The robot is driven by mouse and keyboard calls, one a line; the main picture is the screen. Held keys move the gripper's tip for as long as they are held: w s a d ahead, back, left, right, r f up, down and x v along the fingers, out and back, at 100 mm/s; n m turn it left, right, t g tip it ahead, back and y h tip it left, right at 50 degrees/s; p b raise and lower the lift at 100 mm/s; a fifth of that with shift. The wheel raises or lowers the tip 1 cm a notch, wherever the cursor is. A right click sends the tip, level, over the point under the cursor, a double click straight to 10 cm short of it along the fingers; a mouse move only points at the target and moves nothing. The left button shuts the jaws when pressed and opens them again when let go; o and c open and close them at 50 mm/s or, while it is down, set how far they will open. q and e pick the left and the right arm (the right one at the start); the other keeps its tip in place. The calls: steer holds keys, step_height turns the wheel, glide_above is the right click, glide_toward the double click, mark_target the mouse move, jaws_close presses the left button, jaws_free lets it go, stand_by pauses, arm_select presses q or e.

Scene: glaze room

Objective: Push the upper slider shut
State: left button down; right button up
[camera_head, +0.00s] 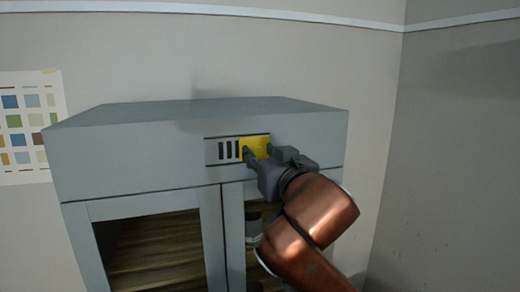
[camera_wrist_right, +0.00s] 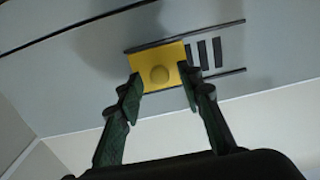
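The upper slider is a yellow plate (camera_head: 256,145) on the front of the grey cabinet's top panel, between two dark rails. It sits at the right part of the rails, and several dark slots (camera_head: 229,150) show uncovered to its left. My left gripper is out of view.
The grey cabinet (camera_head: 120,165) has open-looking lower compartments with a wooden interior (camera_head: 155,250). A grey round object (camera_head: 253,228) shows behind my right arm. The wall area at right is clear.

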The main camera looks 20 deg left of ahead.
jaws_close()
stand_by(0.5)
